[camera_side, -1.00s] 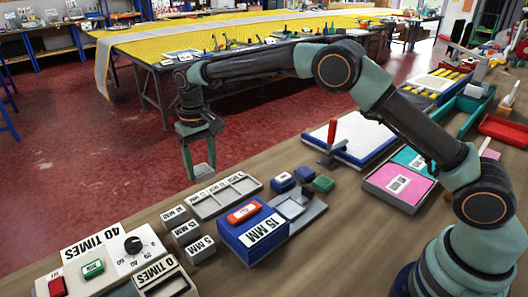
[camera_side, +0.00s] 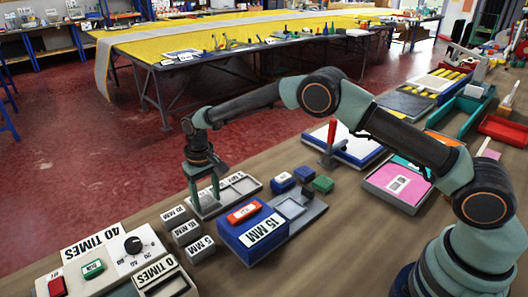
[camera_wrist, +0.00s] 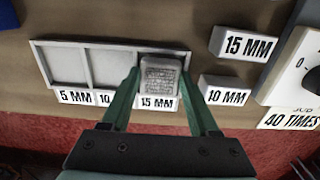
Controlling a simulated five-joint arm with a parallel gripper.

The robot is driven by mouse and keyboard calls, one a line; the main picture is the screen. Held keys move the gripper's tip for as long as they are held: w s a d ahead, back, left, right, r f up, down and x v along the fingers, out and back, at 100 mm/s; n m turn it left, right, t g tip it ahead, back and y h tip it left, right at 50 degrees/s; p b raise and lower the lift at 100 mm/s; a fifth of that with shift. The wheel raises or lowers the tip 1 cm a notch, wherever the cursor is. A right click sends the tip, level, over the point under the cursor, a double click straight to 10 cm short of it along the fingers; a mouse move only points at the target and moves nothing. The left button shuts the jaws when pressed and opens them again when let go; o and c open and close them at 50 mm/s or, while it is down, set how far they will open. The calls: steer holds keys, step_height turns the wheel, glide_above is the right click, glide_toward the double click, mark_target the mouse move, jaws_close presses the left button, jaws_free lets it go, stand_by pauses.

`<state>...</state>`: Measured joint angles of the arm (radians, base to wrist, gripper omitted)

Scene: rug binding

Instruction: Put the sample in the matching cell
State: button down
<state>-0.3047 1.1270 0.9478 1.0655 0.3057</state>
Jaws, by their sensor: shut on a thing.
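My gripper (camera_wrist: 162,78) is shut on a small grey woven sample (camera_wrist: 160,76), with one finger on each side. The sample is at the right-hand cell of a grey tray (camera_wrist: 90,42), just behind that cell's "15 MM" label (camera_wrist: 157,102). The other two cells, labelled "5 MM" (camera_wrist: 76,97) and "10" with the rest hidden, look empty. In the side view my gripper (camera_side: 206,203) points down at the near left end of the tray (camera_side: 251,187). The sample is mostly hidden there. I cannot tell whether it touches the cell floor.
Several small labelled blocks (camera_side: 187,231) stand close in front of the tray. A blue "15 MM" box (camera_side: 254,238) with a red piece (camera_side: 244,213) on top stands to the right. A panel with a dial (camera_side: 132,245) is at the near left.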

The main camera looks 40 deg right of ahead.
steer(key=shift+f, duration=0.15)
steer(key=shift+f, duration=0.6)
steer(key=shift+c, duration=0.7)
jaws_free()
steer(key=shift+s, duration=0.1)
step_height(320, 180, up, 13)
step_height(320, 180, up, 9)
steer(key=t, duration=0.1)
glide_above(207, 201)
steer(key=s+d, duration=0.4)
steer(key=d, duration=0.1)
steer(key=s+d+r+t, duration=0.2)
steer(key=s+d+r, duration=0.1)
steer(key=s+d, duration=0.3)
steer(key=s+d+r+t, duration=0.1)
steer(key=s+d+r, duration=0.2)
steer(key=s, duration=0.5)
steer(key=s+d+f+t, duration=0.1)
steer(key=s+d+f, duration=0.1)
steer(key=s, duration=0.5)
steer(key=shift+d+f+t, duration=0.3)
steer(key=shift+d+f, duration=0.1)
steer(key=shift+f, duration=0.1)
